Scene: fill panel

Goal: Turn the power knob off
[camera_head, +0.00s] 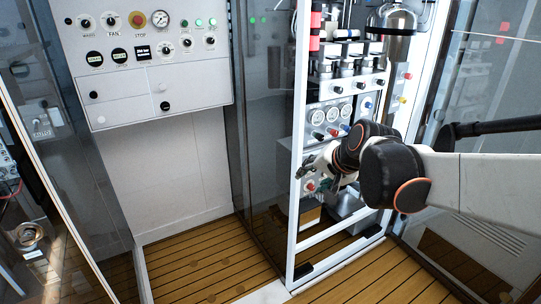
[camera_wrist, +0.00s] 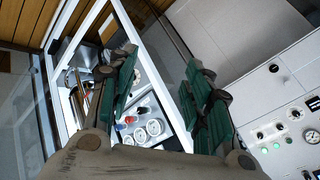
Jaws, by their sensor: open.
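My gripper (camera_head: 318,176) is in front of the lower part of the white-framed rack, close to a small grey box with a red knob (camera_head: 310,186). In the wrist view my gripper (camera_wrist: 160,78) has its two green-padded fingers spread wide, with nothing held between them. No readable label marks a power knob, so I cannot tell which knob it is. The rack's fill panel (camera_head: 325,104) carries three round gauges and a row of coloured knobs; its gauges (camera_wrist: 146,130) show between the fingers in the wrist view. My arm hides part of the rack's lower right.
A grey control panel (camera_head: 148,52) on the left wall has several black knobs, a red stop button (camera_head: 137,19), a dial gauge and green lights. A glass partition (camera_head: 262,120) stands between it and the rack. The wooden floor (camera_head: 205,262) at front left is clear.

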